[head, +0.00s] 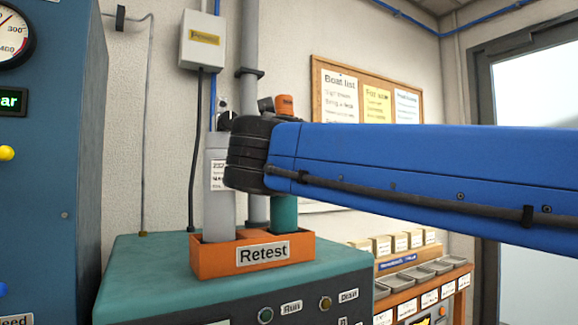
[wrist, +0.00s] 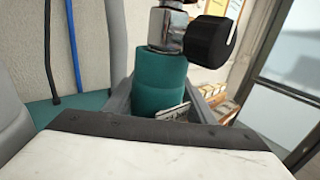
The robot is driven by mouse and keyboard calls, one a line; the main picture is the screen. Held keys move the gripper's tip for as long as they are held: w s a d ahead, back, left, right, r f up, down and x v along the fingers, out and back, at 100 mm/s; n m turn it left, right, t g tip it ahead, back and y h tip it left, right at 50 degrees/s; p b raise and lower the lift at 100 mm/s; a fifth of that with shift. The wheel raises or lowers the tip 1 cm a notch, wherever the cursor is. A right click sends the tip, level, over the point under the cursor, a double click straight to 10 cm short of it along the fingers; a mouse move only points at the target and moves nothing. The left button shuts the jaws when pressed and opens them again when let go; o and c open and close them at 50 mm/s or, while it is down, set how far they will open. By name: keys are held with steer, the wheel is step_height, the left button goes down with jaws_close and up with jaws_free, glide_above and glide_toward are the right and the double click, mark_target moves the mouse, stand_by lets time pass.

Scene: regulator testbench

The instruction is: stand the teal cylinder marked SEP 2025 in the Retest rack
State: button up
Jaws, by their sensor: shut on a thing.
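The teal cylinder (head: 285,213) stands upright at the right end of the orange Retest rack (head: 207,262), its lower end hidden behind the rack's front wall. In the wrist view the teal cylinder (wrist: 160,85) shows a chrome valve and black knob on top. A pale label edge shows on its side, but the writing cannot be read. My gripper (wrist: 162,100) is shut on the cylinder's body. In the head view my blue arm hides the cylinder's middle. Whether its base touches the rack floor cannot be seen.
A grey cylinder (head: 219,205) with a white label stands in the rack's left end, close to my wrist. The rack sits on a teal-topped bench (head: 150,262). A blue gauge panel (head: 50,170) rises at left. Trays and small boxes (head: 405,275) lie at right.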

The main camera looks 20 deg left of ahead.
steer(key=shift+f, duration=0.2)
stand_by(0.3)
steer(key=o, duration=1.4)
steer(key=shift+c, duration=0.2)
steer(key=shift+f, duration=0.15)
steer(key=shift+s, duration=0.1)
steer(key=s+d, duration=0.3)
steer(key=s, duration=1.4)
steer(key=shift+d, duration=0.2)
